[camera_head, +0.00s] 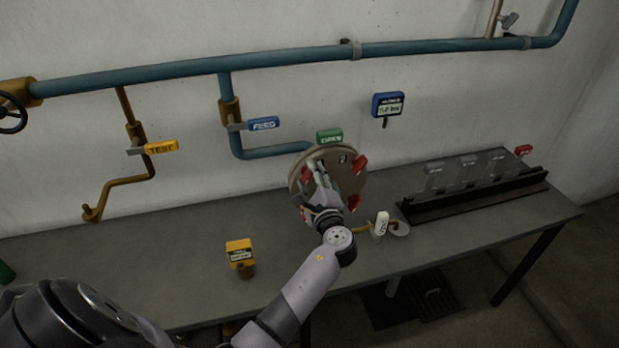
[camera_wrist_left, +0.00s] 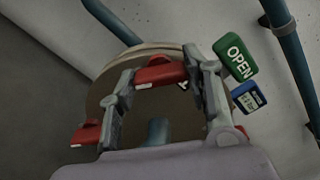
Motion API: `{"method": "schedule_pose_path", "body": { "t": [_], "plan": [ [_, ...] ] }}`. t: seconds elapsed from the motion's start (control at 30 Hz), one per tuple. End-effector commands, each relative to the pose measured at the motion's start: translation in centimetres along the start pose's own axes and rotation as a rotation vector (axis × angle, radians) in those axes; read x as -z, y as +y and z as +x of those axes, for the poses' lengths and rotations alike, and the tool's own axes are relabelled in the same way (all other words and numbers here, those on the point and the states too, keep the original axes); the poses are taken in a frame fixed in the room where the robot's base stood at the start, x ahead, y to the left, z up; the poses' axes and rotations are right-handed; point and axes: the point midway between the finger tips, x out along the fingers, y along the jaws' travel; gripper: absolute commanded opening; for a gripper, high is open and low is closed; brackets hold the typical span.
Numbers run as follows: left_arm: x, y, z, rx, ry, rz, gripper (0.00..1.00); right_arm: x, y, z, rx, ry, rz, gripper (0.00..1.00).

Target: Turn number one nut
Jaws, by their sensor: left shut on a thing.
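A round grey-tan flange cover (camera_head: 348,180) with several red wing nuts around its rim stands above the bench. My left gripper (camera_head: 317,172) is in front of the cover and hides part of it. In the left wrist view its two fingers (camera_wrist_left: 160,68) stand on either side of a red nut (camera_wrist_left: 158,72) and are shut on it. I cannot read this nut's number. Another red nut (camera_wrist_left: 86,133) shows at the lower left there. In the head view red nuts show at the cover's right (camera_head: 360,163) and lower right (camera_head: 353,202). My right gripper is not in view.
A green OPEN tag (camera_head: 329,136) is at the cover's top. Blue FEED (camera_head: 264,123) and yellow TEST (camera_head: 161,147) handles are on wall pipes. A yellow box (camera_head: 240,252) and a white-tagged valve (camera_head: 381,223) stand on the bench. A dark rack (camera_head: 470,198) is at right.

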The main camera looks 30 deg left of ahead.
Motion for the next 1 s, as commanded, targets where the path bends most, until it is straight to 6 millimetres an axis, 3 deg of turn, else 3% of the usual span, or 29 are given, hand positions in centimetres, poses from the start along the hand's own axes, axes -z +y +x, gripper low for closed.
{"method": "schedule_pose_path", "body": {
  "t": [0.13, 0.17, 0.43, 0.77, 1.0],
  "plan": [
    [0.1, 0.1, -0.1, -0.001, 0.002, 0.004, 0.17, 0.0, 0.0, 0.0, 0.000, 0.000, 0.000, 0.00],
    [0.1, 0.1, -0.1, -0.001, 0.002, 0.004, 0.46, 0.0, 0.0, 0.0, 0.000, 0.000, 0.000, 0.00],
    [0.1, 0.1, 0.0, -0.001, 0.001, 0.002, 0.64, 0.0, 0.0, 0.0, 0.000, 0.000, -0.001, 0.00],
    [0.1, 0.1, -0.2, -0.001, 0.001, 0.000, 0.65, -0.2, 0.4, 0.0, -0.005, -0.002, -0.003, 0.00],
    [0.1, 0.1, -3.4, -0.002, 0.004, -0.001, 0.65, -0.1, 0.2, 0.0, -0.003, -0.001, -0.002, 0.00]
  ]
}}
